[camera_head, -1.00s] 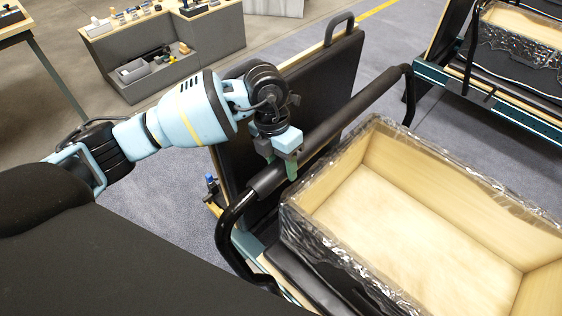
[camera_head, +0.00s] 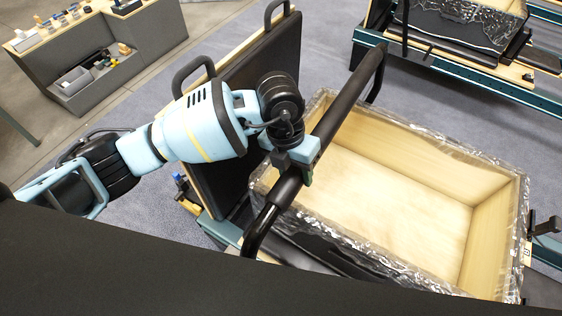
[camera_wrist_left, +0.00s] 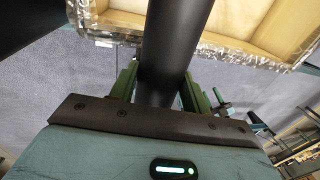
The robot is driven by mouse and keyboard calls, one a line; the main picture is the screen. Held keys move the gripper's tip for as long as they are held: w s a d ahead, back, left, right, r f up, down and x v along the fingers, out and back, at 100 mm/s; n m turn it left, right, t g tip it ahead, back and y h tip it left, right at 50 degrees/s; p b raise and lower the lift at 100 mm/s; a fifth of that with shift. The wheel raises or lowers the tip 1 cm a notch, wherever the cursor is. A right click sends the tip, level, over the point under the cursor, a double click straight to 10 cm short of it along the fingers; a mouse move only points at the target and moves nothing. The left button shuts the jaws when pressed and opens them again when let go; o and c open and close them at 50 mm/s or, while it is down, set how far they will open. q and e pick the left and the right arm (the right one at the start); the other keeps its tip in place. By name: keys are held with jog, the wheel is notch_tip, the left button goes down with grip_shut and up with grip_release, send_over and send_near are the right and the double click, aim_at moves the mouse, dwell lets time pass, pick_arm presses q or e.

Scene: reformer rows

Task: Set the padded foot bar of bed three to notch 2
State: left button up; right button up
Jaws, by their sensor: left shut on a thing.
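The padded foot bar (camera_head: 343,98) is a black padded tube on bent black side arms, standing across the end of the bed. My left gripper (camera_head: 297,165) is shut on the padded part, toward its near end. In the left wrist view the bar (camera_wrist_left: 174,50) runs between the two green fingers of the gripper (camera_wrist_left: 163,88), one on each side. The notches are not visible, so I cannot tell which one the bar sits in. My right gripper is not in view.
A wooden crate wrapped in clear film (camera_head: 400,190) lies on the bed just right of the bar. A grey cabinet (camera_head: 100,60) is at upper left; another bed (camera_head: 470,65) is at upper right.

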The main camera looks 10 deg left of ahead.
pick_arm(q)
jog(key=shift+d, duration=0.15)
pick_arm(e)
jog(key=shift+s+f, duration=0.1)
pick_arm(q)
jog(key=o, duration=1.4)
jog(key=shift+c, duration=0.2)
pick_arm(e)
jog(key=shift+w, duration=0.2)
pick_arm(q)
jog(key=shift+r, duration=0.35)
jog(key=r, duration=0.2)
jog(key=a+r, duration=0.1)
jog(key=r, duration=0.3)
jog(key=shift+w+a, duration=0.2)
jog(key=shift+w, duration=0.05)
jog(key=shift+a+r, duration=0.1)
jog(key=shift+r, duration=0.4)
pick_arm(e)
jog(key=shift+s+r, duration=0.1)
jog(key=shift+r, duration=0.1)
